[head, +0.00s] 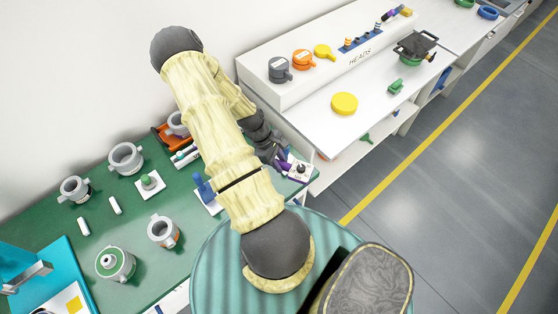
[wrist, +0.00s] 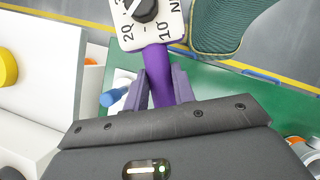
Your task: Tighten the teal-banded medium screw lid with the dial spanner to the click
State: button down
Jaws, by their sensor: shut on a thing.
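My gripper (wrist: 160,84) is shut on the purple handle of the dial spanner (wrist: 150,24). The spanner has a white dial face with a black knob and printed numbers. In the head view the spanner (head: 299,170) shows beyond my forearm, near the right end of the green bench; my arm partly hides my gripper. A grey pot with a green-and-white top and a dark centre (head: 115,263) stands at the front left of the bench. I cannot tell if it bears the teal-banded medium screw lid.
Open grey pots (head: 125,158) and an orange-marked pot (head: 163,232) stand on the green bench (head: 60,222). A blue post (head: 204,188) on a white plate is beside my arm. A white table (head: 370,103) with a heads rack (head: 285,88) is at right. The floor is clear.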

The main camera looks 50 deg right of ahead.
jog(key=shift+d+f+b, duration=0.1)
jog(key=shift+f+b, duration=1.25)
jog(key=shift+f, duration=0.75)
jog(key=shift+f+b, duration=0.9)
jog(key=shift+f, duration=0.15)
dwell(0.6)
dwell(0.5)
jog(key=c, duration=1.7)
grip_release()
grip_shut()
jog(key=shift+s+a+m+y, duration=0.2)
jog(key=shift+a+m+y, duration=0.3)
jog(key=shift+a+m, duration=0.8)
jog(key=shift+a+m, duration=0.4)
jog(key=shift+a, duration=0.6)
